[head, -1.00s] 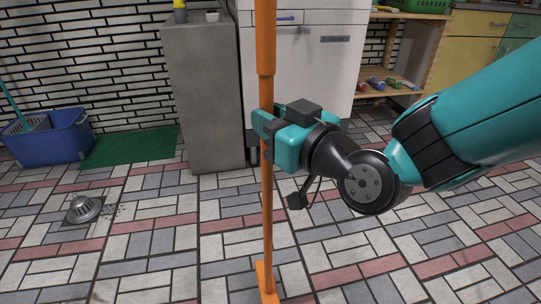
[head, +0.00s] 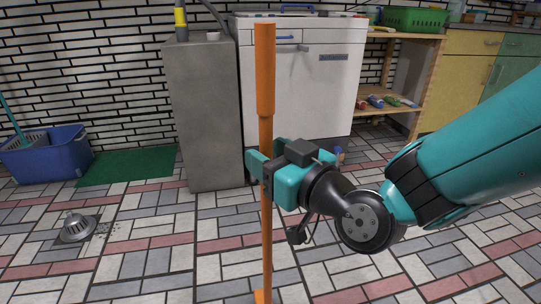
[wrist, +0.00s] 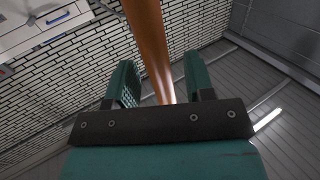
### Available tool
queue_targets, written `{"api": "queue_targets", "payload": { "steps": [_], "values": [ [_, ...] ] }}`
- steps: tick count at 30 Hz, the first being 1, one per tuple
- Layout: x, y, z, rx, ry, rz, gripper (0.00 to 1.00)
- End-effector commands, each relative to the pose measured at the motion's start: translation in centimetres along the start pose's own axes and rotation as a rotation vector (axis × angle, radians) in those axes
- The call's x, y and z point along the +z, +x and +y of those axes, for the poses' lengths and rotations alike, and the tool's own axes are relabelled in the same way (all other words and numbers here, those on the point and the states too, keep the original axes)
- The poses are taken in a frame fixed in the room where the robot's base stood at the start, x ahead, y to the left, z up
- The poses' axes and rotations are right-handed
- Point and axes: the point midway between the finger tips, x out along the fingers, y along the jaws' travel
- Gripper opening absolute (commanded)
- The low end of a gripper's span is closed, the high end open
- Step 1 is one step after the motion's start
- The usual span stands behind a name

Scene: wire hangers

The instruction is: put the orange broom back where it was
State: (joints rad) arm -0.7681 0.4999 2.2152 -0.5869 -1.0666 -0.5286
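The orange broom (head: 265,210) stands close to upright in front of me in the head view. Its thicker upper handle (head: 265,70) ends in free air, and its foot (head: 261,297) is cut by the bottom edge. My gripper (head: 262,165) is around the thinner pole, just below the thick part. In the wrist view the pole (wrist: 150,45) runs between the two teal fingers (wrist: 160,80), with a visible gap on each side. The fingers look open, and I see no clear contact.
A grey cabinet (head: 205,115) and a white appliance (head: 310,85) stand behind the broom. A blue bucket (head: 45,155), a green mat (head: 130,163) and a floor drain (head: 77,228) are at the left. A wooden shelf (head: 395,112) stands at the right. The tiled floor between is clear.

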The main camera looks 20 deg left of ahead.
Motion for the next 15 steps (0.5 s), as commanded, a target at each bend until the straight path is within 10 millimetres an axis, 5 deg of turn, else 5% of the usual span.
{"api": "queue_targets", "payload": {
  "steps": [10,15],
  "values": [
    [-0.6,0.0,0.0,0.0,0.0,0.0,0.48],
    [0.1,-2.9,0.1,0.003,0.001,0.0,0.48]
  ]
}}
